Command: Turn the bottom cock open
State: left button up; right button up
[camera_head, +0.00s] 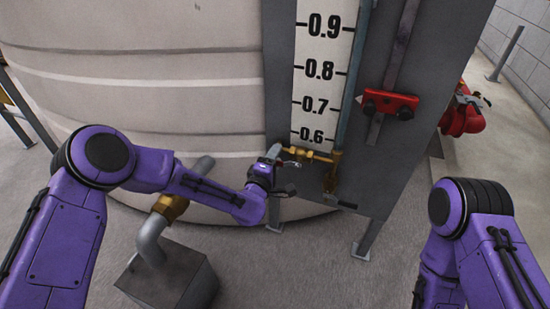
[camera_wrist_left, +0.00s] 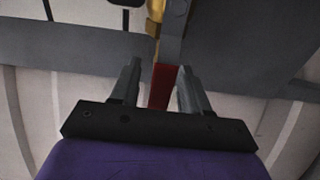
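The brass bottom cock (camera_head: 318,156) is at the lower end of the level gauge, under the 0.6 mark. My left gripper (camera_head: 284,157) is right at its left end. In the left wrist view, a red lever (camera_wrist_left: 162,86) runs between the two fingers of the left gripper (camera_wrist_left: 158,76). The fingers stand apart, with a visible gap on the lever's left side; the right finger is very close to it, and I cannot tell if it touches. A grey and brass fitting (camera_wrist_left: 172,25) is above the lever. My right gripper is out of view; only its arm shows.
The gauge board (camera_head: 323,70) stands before a large pale tank (camera_head: 150,90). A brass fitting with a small handle (camera_head: 340,203) hangs below the cock. A grey pipe (camera_head: 150,240) rises at lower left.

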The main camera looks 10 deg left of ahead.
pick_arm(q)
jog(key=p+v, duration=0.1)
jog(key=v, duration=0.9)
jog(key=shift+s+p, duration=0.25)
jog(key=shift+p, duration=0.1)
